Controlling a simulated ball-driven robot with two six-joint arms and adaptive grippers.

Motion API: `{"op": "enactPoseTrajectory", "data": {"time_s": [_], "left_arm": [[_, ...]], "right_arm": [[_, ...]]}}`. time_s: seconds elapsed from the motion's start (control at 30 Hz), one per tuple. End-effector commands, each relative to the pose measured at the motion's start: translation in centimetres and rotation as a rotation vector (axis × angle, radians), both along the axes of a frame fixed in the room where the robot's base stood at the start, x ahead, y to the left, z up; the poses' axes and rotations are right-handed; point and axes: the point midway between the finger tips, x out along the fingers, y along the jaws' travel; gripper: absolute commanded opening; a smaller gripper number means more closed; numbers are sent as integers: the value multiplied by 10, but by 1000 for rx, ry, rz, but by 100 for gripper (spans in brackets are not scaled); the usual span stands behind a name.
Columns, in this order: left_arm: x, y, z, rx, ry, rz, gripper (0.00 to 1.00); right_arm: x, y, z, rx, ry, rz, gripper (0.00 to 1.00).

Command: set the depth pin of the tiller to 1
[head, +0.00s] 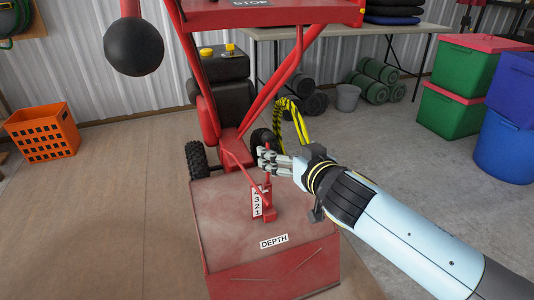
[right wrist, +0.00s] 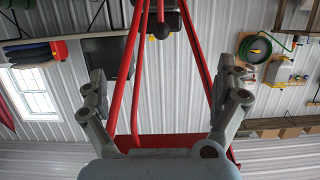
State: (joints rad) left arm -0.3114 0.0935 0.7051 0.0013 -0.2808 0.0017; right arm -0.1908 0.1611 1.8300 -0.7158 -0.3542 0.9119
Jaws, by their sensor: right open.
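The red tiller (head: 270,250) stands in front of me, with a DEPTH label (head: 273,241) on its hood. A white depth scale (head: 257,203), numbered 4 to 1 from top to bottom, stands upright on the hood. A thin red lever (head: 238,167) slants down to the scale. Which number the pin is at I cannot tell. My left gripper is out of view.
The tiller's red handlebars (head: 278,88) rise behind the gripper, and a large black ball (head: 133,46) hangs at upper left. A black-and-yellow striped guard (head: 297,122) is close behind the gripper. An orange crate (head: 42,132) and stacked bins (head: 462,75) stand farther off.

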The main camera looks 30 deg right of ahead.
Motion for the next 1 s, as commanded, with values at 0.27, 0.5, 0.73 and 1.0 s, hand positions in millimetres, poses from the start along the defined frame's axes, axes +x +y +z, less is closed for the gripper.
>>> {"op": "enactPoseTrajectory", "data": {"time_s": [0.27, 0.5, 0.73, 1.0], "left_arm": [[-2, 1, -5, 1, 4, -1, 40], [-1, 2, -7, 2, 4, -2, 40], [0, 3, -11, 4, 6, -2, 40], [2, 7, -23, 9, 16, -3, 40]], "right_arm": [[14, -3, -9, -1, 0, 1, 100], [42, -10, -17, 0, 1, 1, 100], [71, -17, -26, 0, 2, 0, 100], [103, -25, -37, 0, 3, 1, 100]]}}
